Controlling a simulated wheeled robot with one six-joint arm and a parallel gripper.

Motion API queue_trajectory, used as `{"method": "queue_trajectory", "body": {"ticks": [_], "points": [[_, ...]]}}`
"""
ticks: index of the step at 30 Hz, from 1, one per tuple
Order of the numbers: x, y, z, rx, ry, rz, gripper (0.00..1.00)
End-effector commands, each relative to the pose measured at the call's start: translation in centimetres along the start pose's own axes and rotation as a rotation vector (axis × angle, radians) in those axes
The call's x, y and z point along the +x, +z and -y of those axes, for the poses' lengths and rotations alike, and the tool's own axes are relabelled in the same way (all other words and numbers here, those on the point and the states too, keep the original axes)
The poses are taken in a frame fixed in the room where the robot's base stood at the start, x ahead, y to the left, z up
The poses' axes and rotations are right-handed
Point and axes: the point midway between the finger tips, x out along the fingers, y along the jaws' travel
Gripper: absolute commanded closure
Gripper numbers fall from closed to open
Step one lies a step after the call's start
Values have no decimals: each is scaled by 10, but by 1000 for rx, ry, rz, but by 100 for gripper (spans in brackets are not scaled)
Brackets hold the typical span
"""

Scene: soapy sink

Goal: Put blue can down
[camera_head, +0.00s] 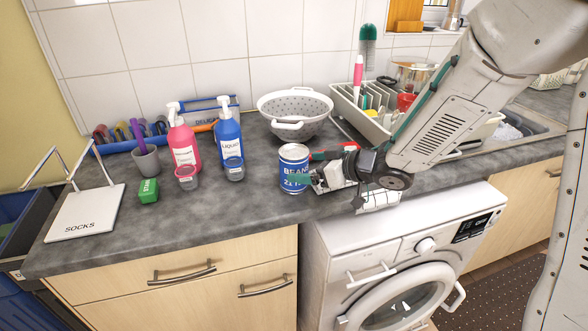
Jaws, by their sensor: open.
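The blue can (294,174), with a white label reading BEAN, stands upright on the grey counter (240,200) near its front edge. My gripper (313,167) reaches in from the right, low over the counter. It is open, with its fingers close to the can's right side. A red finger part is behind and a green one is in front at the can's lower right. I cannot tell whether either finger touches the can.
A white colander (296,106) stands behind the can. Blue (229,143) and pink (183,147) pump bottles stand to its left, with small cups. A dish rack (352,112) is behind my arm. A washing machine (395,255) is below. Free counter lies front left of the can.

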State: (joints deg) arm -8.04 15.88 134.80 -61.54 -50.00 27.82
Motion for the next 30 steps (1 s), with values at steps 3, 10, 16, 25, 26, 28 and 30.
{"method": "queue_trajectory", "body": {"ticks": [3, 10, 16, 25, 26, 28, 30], "points": [[15, 2, 2, 1, -1, 2, 10], [47, 3, 3, 0, 0, 1, 10], [54, 2, 3, 0, 3, 1, 10], [53, 3, 3, 0, 3, 1, 60], [53, 3, 3, 0, 3, 1, 68], [53, 2, 2, -1, 3, -1, 79], [53, 2, 2, -1, 3, -1, 79]]}}
